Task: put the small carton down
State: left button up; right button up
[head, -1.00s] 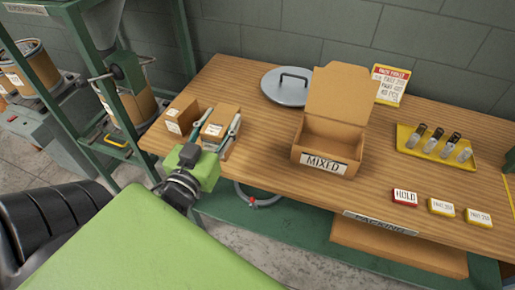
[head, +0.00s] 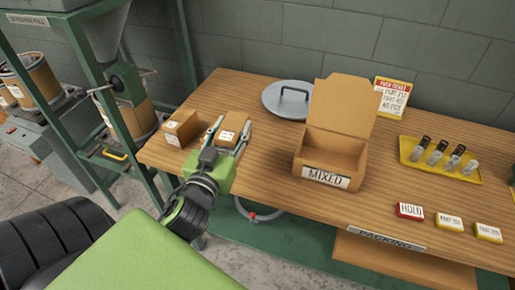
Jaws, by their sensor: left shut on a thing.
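A small brown carton (head: 232,127) with a white label is at the left part of the wooden packing table. My left gripper (head: 229,140) reaches in from the near edge and is shut on it, one finger along each side. I cannot tell whether the carton's underside touches the table; the gripper hides its near side. A second small carton (head: 181,128) stands on the table just to the left, with a gap between the two. My right gripper is not in view.
An open box marked MIXED (head: 331,165) stands mid-table. A round grey lid (head: 287,101) lies behind. A yellow tray with vials (head: 441,160), a ticket card (head: 391,97) and label blocks (head: 411,211) are to the right. Bare tabletop (head: 262,150) lies between the held carton and the box.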

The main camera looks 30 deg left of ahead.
pick_arm(q)
jog(key=w+d+f, duration=0.1)
jog(key=w+f, duration=0.1)
jog(key=w+d+f, duration=0.1)
jog(key=w+f, duration=0.1)
jog(key=f, duration=0.1)
jog(key=w+d+f+b, duration=0.1)
jog(key=w+f, duration=0.2)
jog(key=shift+f, duration=0.65)
jog(key=shift+f+b, duration=0.15)
jog(key=shift+b, duration=0.15)
jog(key=o, duration=1.6)
jog(key=shift+s, duration=0.1)
jog(key=shift+f, duration=0.15)
